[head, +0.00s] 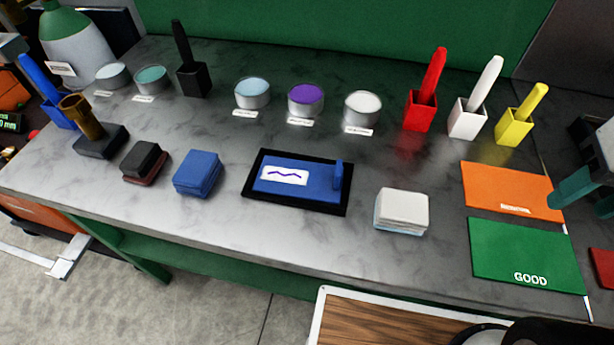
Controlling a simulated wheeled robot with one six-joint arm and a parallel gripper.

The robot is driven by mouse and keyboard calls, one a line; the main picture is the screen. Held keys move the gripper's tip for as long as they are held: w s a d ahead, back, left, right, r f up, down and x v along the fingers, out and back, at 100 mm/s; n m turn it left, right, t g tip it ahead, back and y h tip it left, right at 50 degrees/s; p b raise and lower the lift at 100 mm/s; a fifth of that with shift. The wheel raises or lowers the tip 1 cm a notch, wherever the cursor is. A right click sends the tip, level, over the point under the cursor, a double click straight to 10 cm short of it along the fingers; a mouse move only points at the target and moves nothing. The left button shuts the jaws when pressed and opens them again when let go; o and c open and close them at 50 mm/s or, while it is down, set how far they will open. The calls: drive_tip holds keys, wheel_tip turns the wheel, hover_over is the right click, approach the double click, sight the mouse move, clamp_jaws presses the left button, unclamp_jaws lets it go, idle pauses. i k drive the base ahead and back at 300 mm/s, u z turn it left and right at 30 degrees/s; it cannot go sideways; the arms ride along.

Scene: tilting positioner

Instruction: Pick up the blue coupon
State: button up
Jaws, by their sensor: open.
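A flat blue plate (322,178) lies in a black tray (258,203) at the middle of the bench. It carries a white patch with a purple wavy line and an upright blue tab at its right end. A blue block (197,173), like a short stack, sits to its left on the bare top. I cannot tell which of the two is the blue coupon. My gripper (577,203) is at the right edge of the head view, partly cut off, with teal fingers. It is open and well to the right of both blue things, near the orange mat.
A white stack (402,209) stands right of the tray, and a dark block (144,162) stands left. Orange (505,184) and green "GOOD" (522,249) mats lie at the right. Tubs and brush holders, including a red holder (420,112), line the back.

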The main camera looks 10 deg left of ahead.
sight(278, 177)
drive_tip(key=k, duration=1)
drive_tip(key=u, duration=0.6)
drive_tip(key=i, duration=0.75)
drive_tip(key=z, duration=0.55)
